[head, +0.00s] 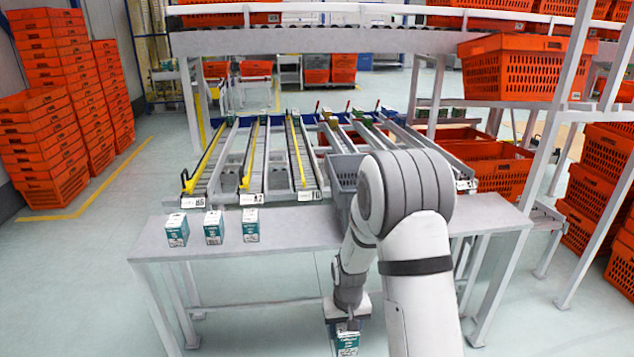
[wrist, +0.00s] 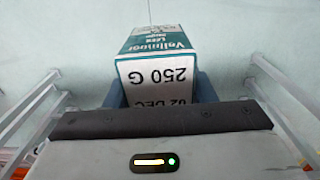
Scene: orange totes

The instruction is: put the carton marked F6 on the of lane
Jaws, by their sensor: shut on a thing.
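My gripper (head: 346,322) is shut on a teal-and-white carton (head: 347,343) at the bottom of the head view, below and in front of the table's front edge. In the wrist view the held carton (wrist: 157,70) sits between blue fingers and shows "250 G" upside down; I see no F6 mark on it. Three similar cartons stand on the table: a left one (head: 177,230), a middle one (head: 213,227) and a right one (head: 250,225). Sloping lanes behind them carry small end labels. The right label (head: 310,196) looks like F6 or FG; the left label (head: 193,202) and middle label (head: 249,199) are unclear.
The grey table (head: 300,232) has bare room right of the cartons. A grey tote (head: 343,170) stands at its back, partly hidden by my arm. Orange tote stacks (head: 45,125) stand at left, with more totes (head: 522,70) at right. Yellow rails (head: 207,155) run along lanes.

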